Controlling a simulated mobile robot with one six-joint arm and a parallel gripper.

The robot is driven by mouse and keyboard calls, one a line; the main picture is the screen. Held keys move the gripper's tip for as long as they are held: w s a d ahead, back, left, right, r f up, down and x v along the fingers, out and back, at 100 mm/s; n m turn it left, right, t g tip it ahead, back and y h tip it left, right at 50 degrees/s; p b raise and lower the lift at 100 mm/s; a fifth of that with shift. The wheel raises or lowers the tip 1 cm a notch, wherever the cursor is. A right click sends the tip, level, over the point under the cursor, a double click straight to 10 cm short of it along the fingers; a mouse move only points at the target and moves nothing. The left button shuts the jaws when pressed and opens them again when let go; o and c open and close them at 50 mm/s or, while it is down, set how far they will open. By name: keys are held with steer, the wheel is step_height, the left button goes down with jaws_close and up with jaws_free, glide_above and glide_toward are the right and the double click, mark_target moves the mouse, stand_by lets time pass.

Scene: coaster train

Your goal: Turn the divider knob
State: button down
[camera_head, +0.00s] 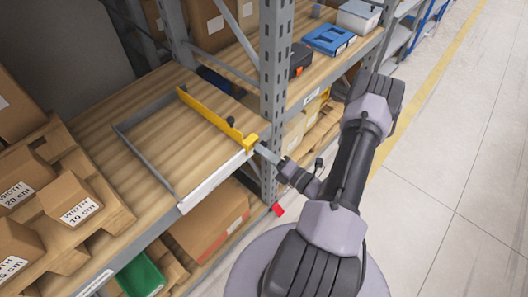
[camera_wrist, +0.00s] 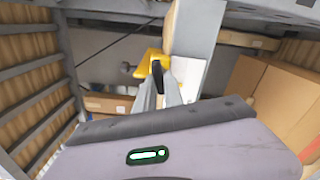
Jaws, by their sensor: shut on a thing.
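The yellow divider (camera_head: 215,113) stands on the wooden shelf, running from the back to the front edge. Its yellow front end (camera_head: 250,142) sits at the shelf's front rail and shows in the wrist view (camera_wrist: 146,63). My gripper (camera_head: 259,149) is at this front end. In the wrist view its fingers (camera_wrist: 160,82) are closed on a narrow black knob (camera_wrist: 157,72) in front of the yellow part. The fingers hide much of the knob. A small dark round piece (camera_head: 231,121) sits on the divider farther in.
A grey metal frame (camera_head: 150,158) borders the left of the bay. A grey rack post (camera_head: 273,75) stands close to my gripper on its far side. Boxes labelled by width (camera_head: 72,200) sit at the left. The aisle floor (camera_head: 460,180) at the right is clear.

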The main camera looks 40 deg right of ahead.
stand_by(0.4)
steer(key=c, duration=1.4)
jaws_free()
steer(key=shift+w, duration=0.1)
steer(key=shift+c, duration=0.2)
steer(key=s+d+p, duration=0.1)
steer(key=s+p, duration=0.2)
steer(key=s, duration=1.4)
steer(key=shift+s+d, duration=0.15)
steer(key=shift+s, duration=0.05)
